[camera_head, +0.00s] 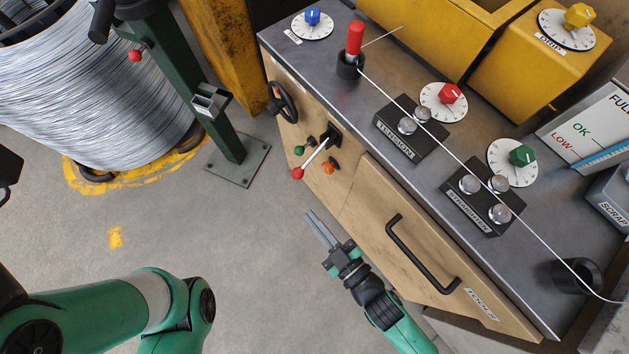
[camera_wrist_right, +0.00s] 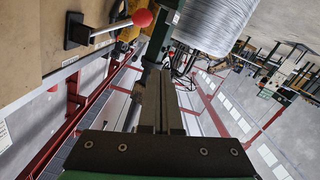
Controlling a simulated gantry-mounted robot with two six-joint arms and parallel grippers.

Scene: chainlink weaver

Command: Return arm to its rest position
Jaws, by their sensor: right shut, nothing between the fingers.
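My right gripper (camera_head: 320,228) is in the head view, in front of the workbench's wooden front and left of the black drawer handle. Its two grey fingers lie side by side, shut, with nothing between them. In the right wrist view the fingers (camera_wrist_right: 158,100) also show shut and empty, pointing away from the camera. A red-knobbed lever (camera_head: 298,173) on the bench front is beyond the fingertips, apart from them. It also shows in the right wrist view (camera_wrist_right: 142,17). A green arm of mine shows at the lower left of the head view, with its gripper out of view.
The workbench (camera_head: 440,190) carries dials, the tension block (camera_head: 411,127), the straighten block (camera_head: 482,199) and a taut wire. A drawer handle (camera_head: 420,258) sticks out near my right gripper. A wire spool (camera_head: 90,80) stands upper left. Grey floor (camera_head: 230,230) between is clear.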

